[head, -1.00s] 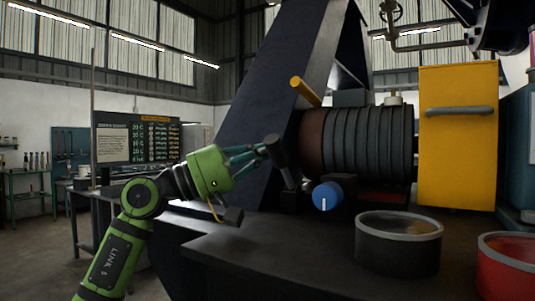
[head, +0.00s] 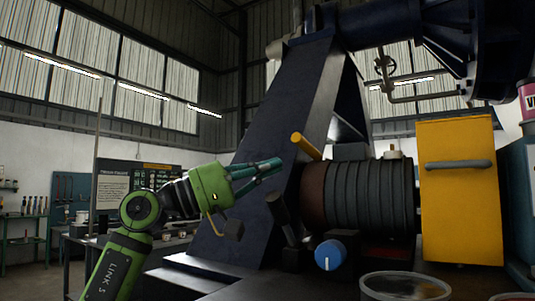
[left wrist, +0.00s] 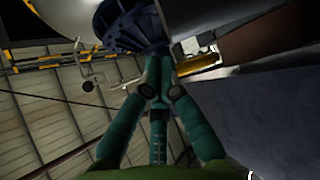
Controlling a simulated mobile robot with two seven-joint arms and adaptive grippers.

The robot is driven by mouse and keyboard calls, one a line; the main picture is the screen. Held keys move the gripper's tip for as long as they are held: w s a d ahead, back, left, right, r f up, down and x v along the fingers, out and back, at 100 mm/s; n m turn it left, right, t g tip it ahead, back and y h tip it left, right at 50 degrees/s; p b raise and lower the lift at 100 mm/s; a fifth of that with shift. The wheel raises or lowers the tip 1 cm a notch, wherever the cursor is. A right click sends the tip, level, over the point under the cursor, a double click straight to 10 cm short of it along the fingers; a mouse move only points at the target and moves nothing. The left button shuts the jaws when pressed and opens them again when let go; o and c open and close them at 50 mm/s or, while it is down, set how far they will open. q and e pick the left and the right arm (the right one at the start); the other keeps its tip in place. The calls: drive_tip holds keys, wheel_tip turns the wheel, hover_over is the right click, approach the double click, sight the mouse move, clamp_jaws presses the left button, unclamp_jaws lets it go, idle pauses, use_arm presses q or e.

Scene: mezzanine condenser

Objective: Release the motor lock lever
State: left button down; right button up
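A dark lever (head: 279,208) stands tilted at the left end of the ribbed motor (head: 370,197), beside a blue knob (head: 330,254). A second lever, a yellow bar (head: 306,146), sticks up at the motor's upper left edge. No label shows which one is the motor lock lever. My left gripper (head: 279,164) is above the dark lever and to the left of the yellow bar, apart from both in the picture. In the left wrist view its teal fingers (left wrist: 161,68) come together at the tips with nothing visible between them. My right gripper is out of view.
A dark slanted frame (head: 262,130) rises behind my left gripper. A yellow box with a grey handle (head: 458,200) stands right of the motor. A round container (head: 405,287) is at the lower front. Pipes and a large dark flange (head: 500,50) hang overhead.

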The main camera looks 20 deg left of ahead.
use_arm(q)
drive_tip(key=shift+r, duration=1.65)
